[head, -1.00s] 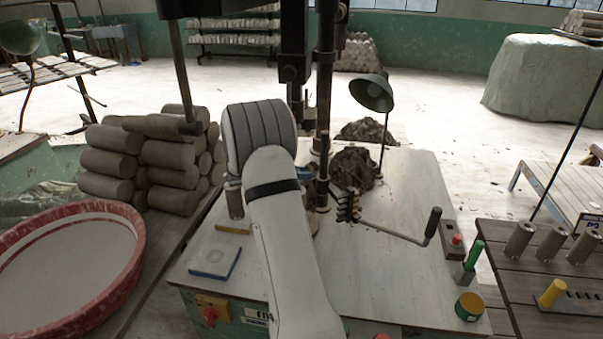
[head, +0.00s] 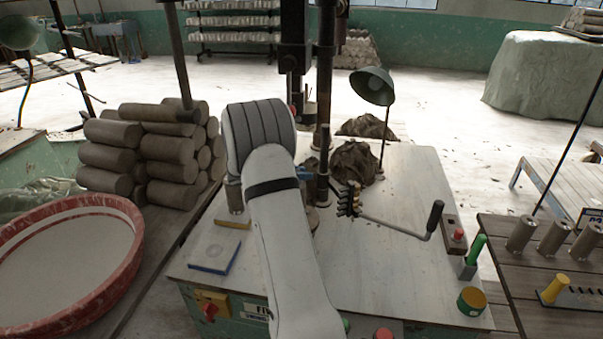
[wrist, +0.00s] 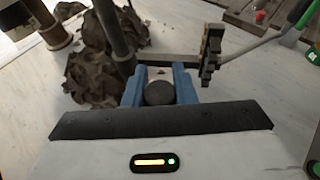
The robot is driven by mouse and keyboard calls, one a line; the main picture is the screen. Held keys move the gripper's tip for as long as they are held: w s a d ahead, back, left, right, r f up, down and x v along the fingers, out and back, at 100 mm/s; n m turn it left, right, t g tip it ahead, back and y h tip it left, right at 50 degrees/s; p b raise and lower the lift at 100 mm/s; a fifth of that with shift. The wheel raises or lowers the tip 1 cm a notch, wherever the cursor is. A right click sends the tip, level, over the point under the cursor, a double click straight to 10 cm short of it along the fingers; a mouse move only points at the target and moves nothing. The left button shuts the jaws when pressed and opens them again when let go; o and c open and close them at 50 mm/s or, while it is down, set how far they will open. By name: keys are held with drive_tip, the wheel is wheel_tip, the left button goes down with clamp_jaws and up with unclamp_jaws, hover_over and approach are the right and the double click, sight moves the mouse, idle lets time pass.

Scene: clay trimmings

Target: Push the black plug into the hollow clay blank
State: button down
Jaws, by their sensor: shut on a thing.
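My gripper (wrist: 160,88) has blue fingers, seen in the wrist view, closed on a dark round thing, the black plug (wrist: 160,93). Only its rounded end shows between the fingers. In the head view my own arm hides most of the gripper; a bit of blue finger (head: 304,173) shows by the machine's column. A grey-brown upright cylinder (head: 235,196), perhaps a clay blank, stands on the bench left of my arm, partly hidden. Similar cylinders (head: 521,234) stand on the slatted table at the right. I cannot tell which one is the hollow blank.
A dark column (head: 325,100) rises from the bench, with a crumpled clay heap (head: 355,162), a green lamp (head: 372,86) and a crank handle (head: 433,222) nearby. A blue-edged block (head: 215,252) lies front left. Stacked clay rolls (head: 108,157) and a red basin (head: 130,265) stand left.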

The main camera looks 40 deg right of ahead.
drive_tip(key=shift+f+b, duration=0.3)
drive_tip(key=shift+f, duration=0.2)
drive_tip(key=c, duration=1.1)
unclamp_jaws()
drive_tip(key=b+v, duration=0.1)
drive_tip(key=v, duration=0.6)
drive_tip(key=shift+a+r, duration=0.2)
drive_tip(key=shift+a, duration=0.1)
drive_tip(key=s+a+r+m+t+y, duration=0.2)
drive_tip(key=s+a+m+y, duration=0.4)
drive_tip(key=s+a, duration=0.8)
drive_tip(key=s+a+r+m+t+y, duration=0.2)
drive_tip(key=s+a+m+y, duration=0.5)
drive_tip(key=s+a+m, duration=0.4)
drive_tip(key=s+a, duration=0.4)
drive_tip(key=shift+r, duration=0.25)
